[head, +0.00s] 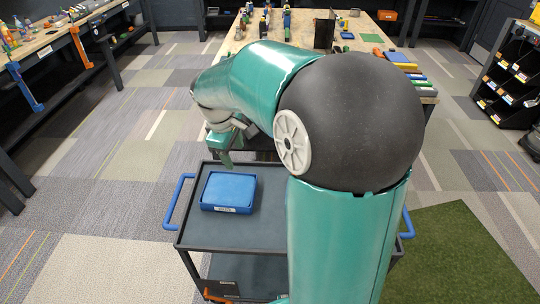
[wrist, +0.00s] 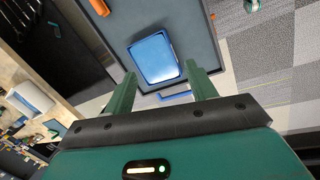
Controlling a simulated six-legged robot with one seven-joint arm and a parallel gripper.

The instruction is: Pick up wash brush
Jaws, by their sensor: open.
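I cannot make out a wash brush in either view. My gripper (head: 224,150) hangs above the far edge of the dark cart in the head view, partly hidden by my own arm. In the wrist view its two green fingers (wrist: 163,72) are spread apart with nothing between them. A shallow blue tray (head: 229,188) lies on the cart's top, left of my arm, and looks empty. It also shows in the wrist view (wrist: 153,58), beyond the fingertips and apart from them.
The dark cart (head: 262,236) has blue side handles (head: 177,200); my arm covers its right part. A cluttered wooden workbench (head: 352,42) stands behind, another bench (head: 62,38) at left. A black bin rack (head: 512,75) stands at right. Carpet left of the cart is clear.

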